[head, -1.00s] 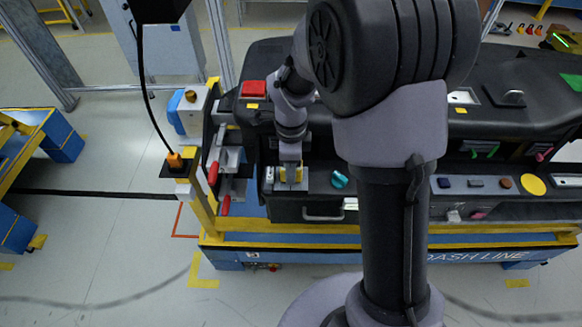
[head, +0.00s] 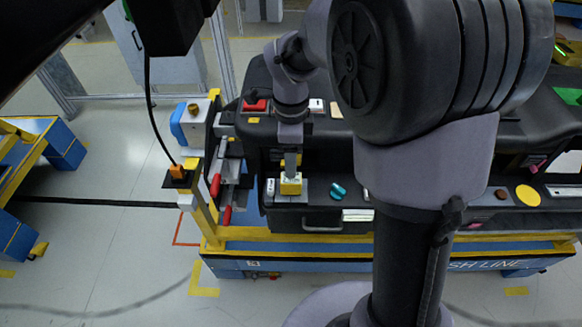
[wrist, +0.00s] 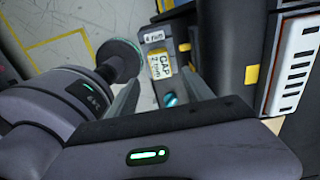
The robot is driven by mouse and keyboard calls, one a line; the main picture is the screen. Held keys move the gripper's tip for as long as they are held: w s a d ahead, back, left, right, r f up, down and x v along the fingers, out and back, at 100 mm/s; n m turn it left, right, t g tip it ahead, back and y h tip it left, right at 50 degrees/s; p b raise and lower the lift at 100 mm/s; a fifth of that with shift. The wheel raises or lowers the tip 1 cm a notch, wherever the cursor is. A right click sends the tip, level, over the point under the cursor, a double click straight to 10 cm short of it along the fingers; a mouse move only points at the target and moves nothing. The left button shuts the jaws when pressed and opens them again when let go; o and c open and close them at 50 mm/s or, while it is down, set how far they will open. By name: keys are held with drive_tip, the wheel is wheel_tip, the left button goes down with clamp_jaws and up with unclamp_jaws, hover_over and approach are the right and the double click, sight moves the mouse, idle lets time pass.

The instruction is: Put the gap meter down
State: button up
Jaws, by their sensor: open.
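The gap meter (head: 290,185) is a small yellow block standing on a grey plate (head: 309,190) on the dashboard module's front ledge. In the wrist view the gap meter (wrist: 160,66) shows a pale "GAP 2 mm" label and lies beyond the fingertips, between the lines of the two fingers. My gripper (head: 291,166) is above and behind it in the head view. In the wrist view the gripper (wrist: 163,88) has its fingers spread with nothing held between them.
A teal object (head: 338,189) lies right of the plate. Red-handled clamps (head: 215,185) stand to the left. A red block (head: 254,105) sits on the dashboard top (head: 262,77). A yellow disc (head: 528,195) is farther right. My arm hides the middle of the ledge.

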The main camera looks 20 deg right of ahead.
drive_tip(key=s+a+r+n+t+y, duration=0.1)
drive_tip(key=s+a+r+n+t, duration=0.15)
drive_tip(key=s+r+n, duration=0.45)
drive_tip(key=s+a+r+n+t, duration=0.25)
drive_tip(key=s+r+n, duration=0.3)
drive_tip(key=s, duration=0.35)
drive_tip(key=s+d+n+y, duration=0.1)
drive_tip(key=s+d+n, duration=0.2)
drive_tip(key=n, duration=0.1)
wheel_tip(320, 180, down, 14)
drive_tip(key=a+b, duration=0.2)
drive_tip(key=b, duration=1.1)
drive_tip(key=shift+r+n+t, duration=0.2)
drive_tip(key=shift+n+t, duration=0.15)
drive_tip(key=shift+t, duration=0.05)
